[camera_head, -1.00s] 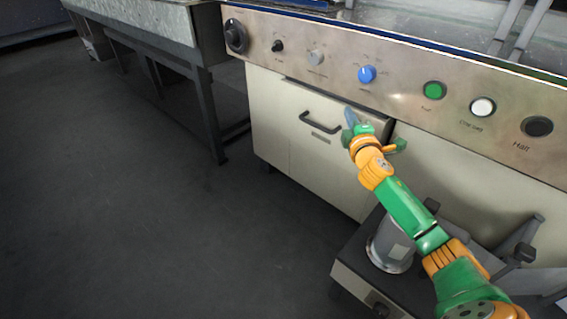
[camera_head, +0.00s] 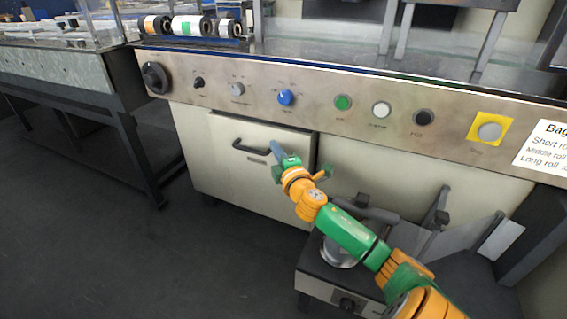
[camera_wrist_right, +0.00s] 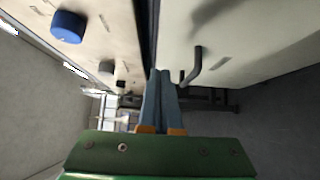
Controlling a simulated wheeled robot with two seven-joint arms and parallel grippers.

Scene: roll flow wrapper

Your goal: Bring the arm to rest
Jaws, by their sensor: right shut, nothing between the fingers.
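My right arm (camera_head: 345,232), green and orange, reaches up from the lower right in the head view. Its gripper (camera_head: 276,147) is in front of the machine's cream front, just right of the dark door handle (camera_head: 251,147) and below the control panel. In the right wrist view the two blue-grey fingers (camera_wrist_right: 159,75) lie together with nothing between them. The handle (camera_wrist_right: 193,66) shows to their right there, apart from them in the picture. My left gripper is not in view.
The panel (camera_head: 215,100) carries a blue knob (camera_head: 286,97), a green button (camera_head: 343,102), a white button (camera_head: 381,110) and a yellow-backed button (camera_head: 490,131). A low dark unit (camera_head: 330,283) stands below the arm. Several rolls (camera_head: 187,26) sit at the back. Floor at left is clear.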

